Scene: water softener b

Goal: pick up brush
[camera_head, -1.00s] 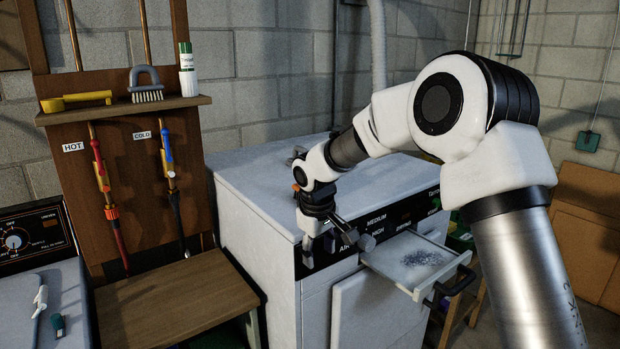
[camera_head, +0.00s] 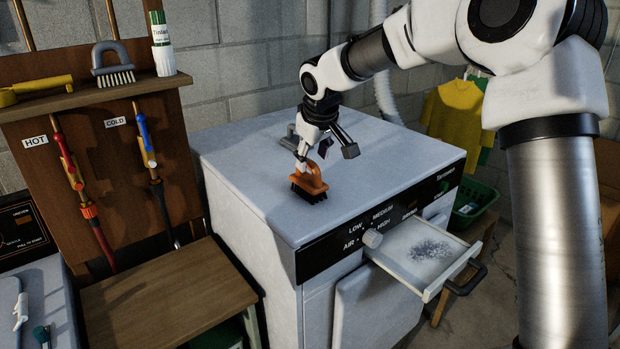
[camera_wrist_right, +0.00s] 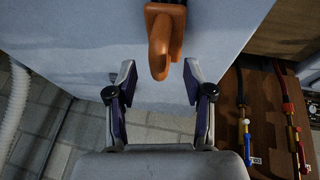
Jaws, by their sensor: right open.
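A brush with an orange handle and black bristles (camera_head: 309,181) stands bristles down on top of the white dryer. My right gripper (camera_head: 326,152) is open above and just behind it. In the right wrist view, the orange handle (camera_wrist_right: 162,42) lies just beyond the open fingertips (camera_wrist_right: 159,80), roughly centred between them, with no clear contact. A second brush with a grey handle and pale bristles (camera_head: 112,64) sits on the wooden shelf at the left. My left gripper is not in view.
The dryer top (camera_head: 380,175) is mostly clear; a grey object (camera_head: 290,138) is partly hidden behind my gripper. A lint-covered drawer (camera_head: 412,252) is pulled out in front. The wooden shelf (camera_head: 60,103) also holds a yellow tool and a white-and-green bottle (camera_head: 161,45).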

